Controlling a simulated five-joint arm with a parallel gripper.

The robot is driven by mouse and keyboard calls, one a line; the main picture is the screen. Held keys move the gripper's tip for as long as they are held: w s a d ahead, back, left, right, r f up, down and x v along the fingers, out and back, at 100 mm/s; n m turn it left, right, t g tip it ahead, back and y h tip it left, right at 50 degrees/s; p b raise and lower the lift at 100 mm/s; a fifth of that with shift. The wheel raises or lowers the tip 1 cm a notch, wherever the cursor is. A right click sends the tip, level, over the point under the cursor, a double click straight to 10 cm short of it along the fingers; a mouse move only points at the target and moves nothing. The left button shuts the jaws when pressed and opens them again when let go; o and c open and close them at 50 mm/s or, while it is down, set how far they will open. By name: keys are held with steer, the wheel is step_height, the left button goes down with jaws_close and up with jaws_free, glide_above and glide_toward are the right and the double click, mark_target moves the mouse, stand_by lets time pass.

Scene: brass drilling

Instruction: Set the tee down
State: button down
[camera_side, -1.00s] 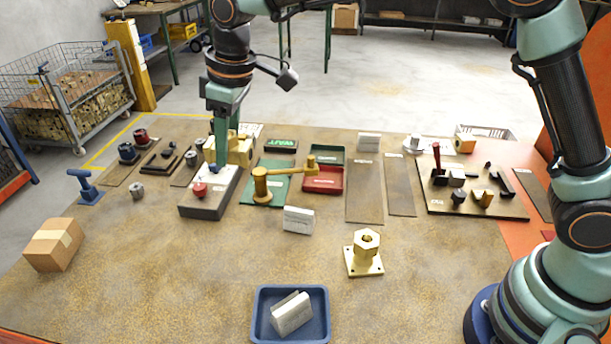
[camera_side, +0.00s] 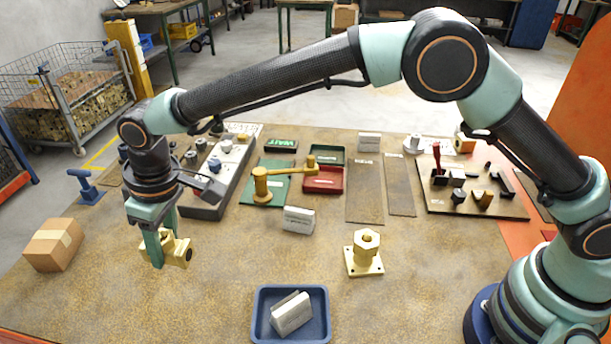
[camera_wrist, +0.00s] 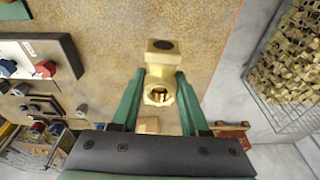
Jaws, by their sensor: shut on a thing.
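The brass tee (camera_side: 180,252) is in my gripper (camera_side: 160,240) at the left of the side view, over bare bench in front of the grey block. My two green fingers are shut on it from either side. In the wrist view the tee (camera_wrist: 160,58) sits between the fingertips (camera_wrist: 160,78), one round opening towards the camera and its far end reaching past the tips. I cannot tell whether its underside is clear of the bench. The far finger is partly hidden in the side view.
The grey block (camera_side: 205,209) with buttons stands behind the tee. A cardboard box (camera_side: 50,246) is to the left. A white sign (camera_side: 298,220), a brass flanged fitting (camera_side: 364,255) and a blue tray (camera_side: 262,327) stand to the right. Bare bench lies between.

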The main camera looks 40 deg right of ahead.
mark_target(184, 293)
step_height(184, 293, down, 11)
steer(key=shift+r, duration=0.2)
stand_by(0.3)
steer(key=shift+f, duration=0.1)
steer(key=shift+c, duration=2)
jaws_free()
steer(key=shift+f, duration=0.1)
